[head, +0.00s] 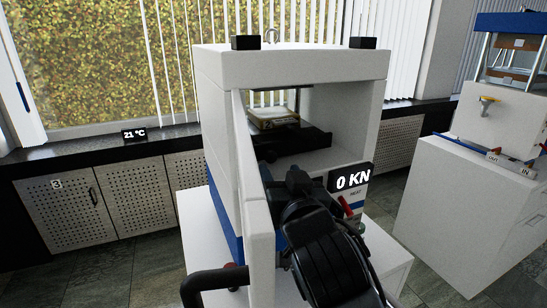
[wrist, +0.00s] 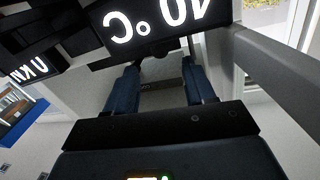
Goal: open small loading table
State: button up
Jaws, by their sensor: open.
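The white press (head: 290,68) stands in the middle of the head view with its chamber open at the front. Inside is a dark flat loading table (head: 303,143), with a pale, yellow-marked block (head: 272,117) towards the back. My dark arm reaches up to the front of the chamber and covers part of its lower edge. In the wrist view, my gripper (wrist: 160,72) has its two blue fingers apart, with a pale surface showing between them. A dark part lies just beyond the fingertips; I cannot tell whether they touch it.
The press's white door (head: 256,185) stands swung open, left of my arm. A "0 KN" display (head: 350,178) and red lever (head: 345,206) are on the press front, close to my arm. Perforated cabinets (head: 130,195) line the window wall.

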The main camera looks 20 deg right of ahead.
aim_at(271, 158)
jog(key=w, duration=0.4)
jog(key=w+d+p, duration=0.1)
jog(key=w, duration=0.1)
grip_shut()
dwell(0.5)
